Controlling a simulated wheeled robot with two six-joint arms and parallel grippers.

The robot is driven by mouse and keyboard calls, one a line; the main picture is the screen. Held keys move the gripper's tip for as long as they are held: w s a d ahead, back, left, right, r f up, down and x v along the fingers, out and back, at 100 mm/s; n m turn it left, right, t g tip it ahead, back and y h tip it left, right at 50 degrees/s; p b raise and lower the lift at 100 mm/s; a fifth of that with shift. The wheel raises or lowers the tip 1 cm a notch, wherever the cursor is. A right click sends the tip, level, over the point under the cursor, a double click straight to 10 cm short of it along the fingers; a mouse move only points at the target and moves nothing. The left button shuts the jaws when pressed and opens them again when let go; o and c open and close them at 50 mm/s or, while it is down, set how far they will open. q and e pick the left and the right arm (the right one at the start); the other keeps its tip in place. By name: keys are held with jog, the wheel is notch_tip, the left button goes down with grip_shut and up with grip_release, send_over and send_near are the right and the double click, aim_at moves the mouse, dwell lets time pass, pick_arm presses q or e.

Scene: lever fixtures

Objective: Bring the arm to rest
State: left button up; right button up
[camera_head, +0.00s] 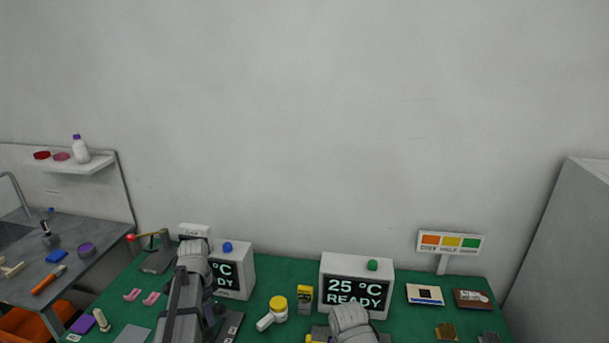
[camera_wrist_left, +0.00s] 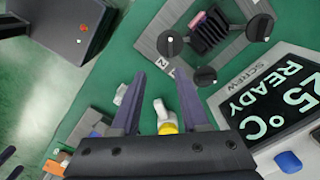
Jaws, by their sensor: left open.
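My left arm (camera_head: 180,310) reaches in from the bottom left of the head view, in front of the left display box; its jaws are hard to make out there. In the left wrist view my left gripper (camera_wrist_left: 158,92) is open, with two dark fingers apart and nothing held. A white piece with a yellow top (camera_wrist_left: 166,118) shows between the fingers, below them. A lever with a red knob (camera_head: 131,237) stands on a dark base (camera_head: 157,262) at the back left. My right arm (camera_head: 351,320) shows at the bottom; its jaws are not visible.
A left display box with a blue button (camera_head: 227,247) and a right box reading 25 °C READY (camera_head: 357,290) stand on the green table (camera_head: 420,325). A colour sign (camera_head: 451,242) stands at the back right. A grey fixture (camera_wrist_left: 172,50) with a black ribbed block lies near my left gripper.

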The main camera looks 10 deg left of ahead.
pick_arm(q)
jog(key=s+d+n, duration=0.2)
jog(key=s+d, duration=0.3)
jog(key=d, duration=0.4)
jog(key=s+d+n, duration=0.2)
jog(key=s+d, duration=0.3)
jog(key=d, duration=0.4)
jog(key=s+d+n+y, duration=0.1)
jog(key=s+d, duration=0.4)
jog(key=d, duration=0.5)
jog(key=shift+s+n, duration=0.4)
jog(key=shift+r, duration=0.1)
